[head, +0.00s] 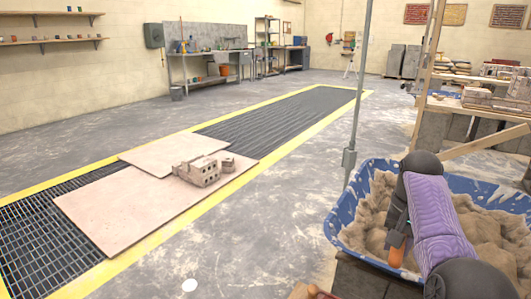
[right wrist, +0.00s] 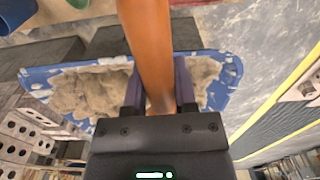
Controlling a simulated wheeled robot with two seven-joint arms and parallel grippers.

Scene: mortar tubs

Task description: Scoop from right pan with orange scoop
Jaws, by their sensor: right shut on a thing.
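A blue tub (head: 334,229) of grey-brown mortar (head: 372,215) stands at the right of the head view. My right gripper (head: 397,243) is over the tub's near part, shut on the orange scoop (head: 397,258). The scoop's lower end is not clear in the head view. In the right wrist view the orange handle (right wrist: 147,45) runs up between the two fingers (right wrist: 158,95), with the blue tub (right wrist: 225,85) and its mortar (right wrist: 88,95) behind it. I cannot tell whether the scoop touches the mortar. My left gripper is not in view.
A thin metal post (head: 352,130) rises left of the tub. A wooden rack (head: 470,105) with blocks stands behind it. Boards (head: 115,215) with bricks (head: 198,171) lie on the floor grating at left. A brownish thing (head: 312,292) shows at the bottom edge.

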